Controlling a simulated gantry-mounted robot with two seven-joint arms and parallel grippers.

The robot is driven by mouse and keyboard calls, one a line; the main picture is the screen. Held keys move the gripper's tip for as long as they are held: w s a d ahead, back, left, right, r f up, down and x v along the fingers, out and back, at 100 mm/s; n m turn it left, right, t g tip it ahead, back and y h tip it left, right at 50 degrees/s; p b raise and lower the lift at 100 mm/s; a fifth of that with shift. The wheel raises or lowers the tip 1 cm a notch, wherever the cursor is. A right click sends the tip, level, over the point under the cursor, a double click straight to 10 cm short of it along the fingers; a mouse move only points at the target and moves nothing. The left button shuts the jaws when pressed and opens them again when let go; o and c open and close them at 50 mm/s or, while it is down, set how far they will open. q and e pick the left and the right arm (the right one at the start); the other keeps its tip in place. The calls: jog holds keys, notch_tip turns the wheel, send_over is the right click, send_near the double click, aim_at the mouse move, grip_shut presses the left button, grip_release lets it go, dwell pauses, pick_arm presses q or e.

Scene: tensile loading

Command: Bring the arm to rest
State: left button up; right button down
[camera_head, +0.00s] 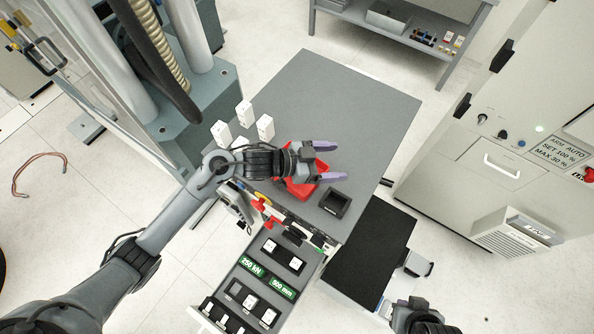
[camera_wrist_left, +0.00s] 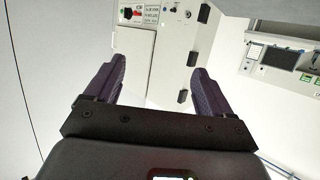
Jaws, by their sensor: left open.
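My left gripper (camera_head: 334,161) is over the grey table (camera_head: 345,105), with its two purple fingers spread apart and nothing seen between them. In the left wrist view the fingers (camera_wrist_left: 155,88) also stand wide apart and empty, with a pale cabinet beyond them. A red object (camera_head: 301,189) on the table is partly hidden beneath the left gripper. Part of what looks like my right arm shows at the bottom edge of the head view; no fingers of it are seen.
White blocks (camera_head: 265,127) stand at the table's left side. A black square holder (camera_head: 334,202) sits near its front right. An open drawer (camera_head: 262,290) with white pieces lies below. The testing machine (camera_head: 205,110) is at left, a control cabinet (camera_head: 500,150) at right. The table's far part is clear.

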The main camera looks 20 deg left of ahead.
pick_arm(q)
jog(key=shift+f, duration=0.1)
jog(key=s+d+f+n+y+p, duration=0.1)
jog(key=s+f+n+p, duration=0.15)
jog(key=s, duration=0.45)
jog(key=s+d+f+n+p, duration=0.1)
jog(key=s+n+p, duration=0.15)
jog(key=s, duration=0.35)
jog(key=s+a+r+n+g+y+p, duration=0.1)
jog(key=s+a+n+g+y, duration=0.1)
jog(key=s+a+y, duration=0.3)
jog(key=s+a+r+n+g+y+p, duration=0.2)
jog(key=s+a+y, duration=0.4)
jog(key=a, duration=0.7)
jog(key=shift+s+a+r+n, duration=0.2)
jog(key=shift+s+a+n, duration=0.1)
jog(key=shift+s, duration=0.8)
jog(key=shift+d, duration=0.1)
